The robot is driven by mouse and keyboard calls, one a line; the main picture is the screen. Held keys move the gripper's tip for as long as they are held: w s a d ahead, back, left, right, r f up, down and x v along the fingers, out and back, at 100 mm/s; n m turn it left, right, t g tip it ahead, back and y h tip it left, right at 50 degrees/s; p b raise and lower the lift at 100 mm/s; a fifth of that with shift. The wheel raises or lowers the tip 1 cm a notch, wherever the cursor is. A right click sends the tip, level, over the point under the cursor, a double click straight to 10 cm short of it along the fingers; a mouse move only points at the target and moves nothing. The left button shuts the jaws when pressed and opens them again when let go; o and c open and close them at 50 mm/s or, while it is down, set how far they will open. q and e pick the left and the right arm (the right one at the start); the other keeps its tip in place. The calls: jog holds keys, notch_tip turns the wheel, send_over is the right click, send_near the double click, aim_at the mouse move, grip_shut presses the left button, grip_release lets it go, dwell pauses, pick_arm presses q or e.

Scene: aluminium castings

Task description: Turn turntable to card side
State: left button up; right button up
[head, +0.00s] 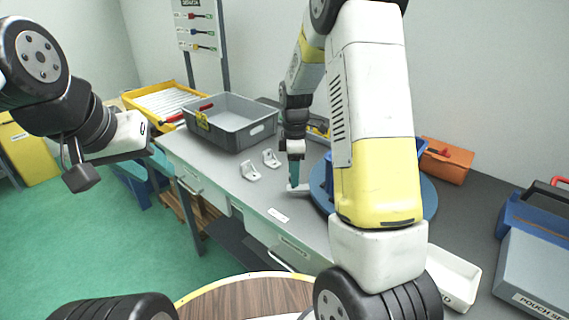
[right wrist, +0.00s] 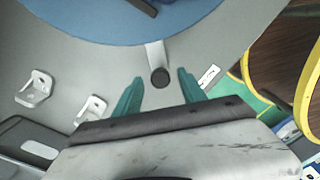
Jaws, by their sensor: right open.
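The turntable is a blue disc (head: 429,196) on the grey bench, mostly hidden behind my right arm in the head view. Its blue edge also shows at the top of the right wrist view (right wrist: 90,22). A pale tab with a dark round knob (right wrist: 159,78) sticks out from its rim. My right gripper (head: 295,183) is low over the bench at the turntable's near left edge. In the right wrist view its teal fingers (right wrist: 158,84) are open, one either side of the knob, with gaps. My left gripper (head: 82,177) hangs far left, away from the bench; its jaw opening is unclear.
Two metal brackets (head: 250,171) lie left of my right gripper. A grey tote (head: 238,142) and a yellow tray (head: 128,101) stand behind them. An orange box (head: 446,168) is behind the turntable, a white tray (head: 462,269) right of my right arm. A pouch machine (head: 535,270) stands far right.

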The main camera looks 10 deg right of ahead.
jog(key=shift+f, duration=0.25)
grip_shut()
dwell(1.4)
